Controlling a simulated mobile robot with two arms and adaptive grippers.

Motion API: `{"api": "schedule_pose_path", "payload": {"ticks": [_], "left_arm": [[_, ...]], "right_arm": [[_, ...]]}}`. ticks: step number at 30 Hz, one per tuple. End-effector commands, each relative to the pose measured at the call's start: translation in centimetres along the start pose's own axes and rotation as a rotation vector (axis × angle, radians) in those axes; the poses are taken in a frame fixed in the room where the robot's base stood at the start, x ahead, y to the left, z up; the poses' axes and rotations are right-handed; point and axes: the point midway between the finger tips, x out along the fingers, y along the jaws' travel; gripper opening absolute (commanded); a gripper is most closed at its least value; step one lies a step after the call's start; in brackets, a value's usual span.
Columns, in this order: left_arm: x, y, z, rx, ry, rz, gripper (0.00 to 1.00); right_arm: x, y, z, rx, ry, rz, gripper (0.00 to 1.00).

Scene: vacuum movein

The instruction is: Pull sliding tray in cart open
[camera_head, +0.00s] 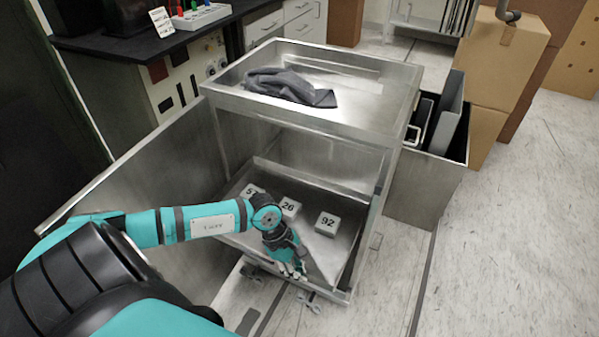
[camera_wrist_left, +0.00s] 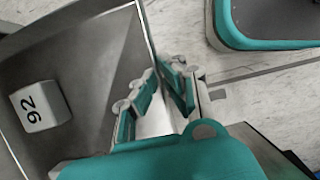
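The metal cart (camera_head: 235,104) stands in the middle of the head view. Its low sliding tray (camera_head: 322,252) holds white blocks numbered 57 (camera_head: 252,191), 26 (camera_head: 290,207) and 92 (camera_head: 328,223). My left gripper (camera_head: 292,268) is at the tray's front edge, pointing down. In the left wrist view, the fingers (camera_wrist_left: 158,82) are apart, on either side of the tray's thin front wall (camera_wrist_left: 147,32). I cannot tell whether both fingers touch it. Block 92 also shows in that view (camera_wrist_left: 40,106), inside the tray. My right gripper is out of view.
A dark cloth (camera_head: 290,86) lies in the cart's upper tray. A metal bin (camera_head: 424,185) with dark panels stands right of the cart, and cardboard boxes (camera_head: 500,65) stand behind it. A control bench (camera_head: 185,80) is at the back left. The floor (camera_head: 510,230) at right is clear.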

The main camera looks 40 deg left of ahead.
Motion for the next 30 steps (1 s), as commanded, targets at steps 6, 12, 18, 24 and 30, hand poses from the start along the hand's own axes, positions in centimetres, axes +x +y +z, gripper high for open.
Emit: {"api": "schedule_pose_path", "payload": {"ticks": [6, 12, 18, 24, 30], "left_arm": [[-0.1, 0.1, -0.1, 0.0, 0.002, 0.002, 0.0], [-0.1, 0.1, -0.1, 0.0, 0.002, 0.002, 0.15], [-0.1, 0.1, 0.0, 0.0, 0.001, 0.001, 0.26], [-0.3, 0.1, -0.1, 0.001, 0.001, 0.002, 0.26], [-3.2, 0.1, -0.2, 0.002, 0.006, 0.004, 0.26]], "right_arm": [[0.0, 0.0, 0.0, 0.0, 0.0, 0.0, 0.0], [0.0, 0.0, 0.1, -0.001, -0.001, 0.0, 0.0], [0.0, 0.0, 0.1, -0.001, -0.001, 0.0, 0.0], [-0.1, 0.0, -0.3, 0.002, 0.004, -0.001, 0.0], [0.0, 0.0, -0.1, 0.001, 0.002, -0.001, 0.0]]}}
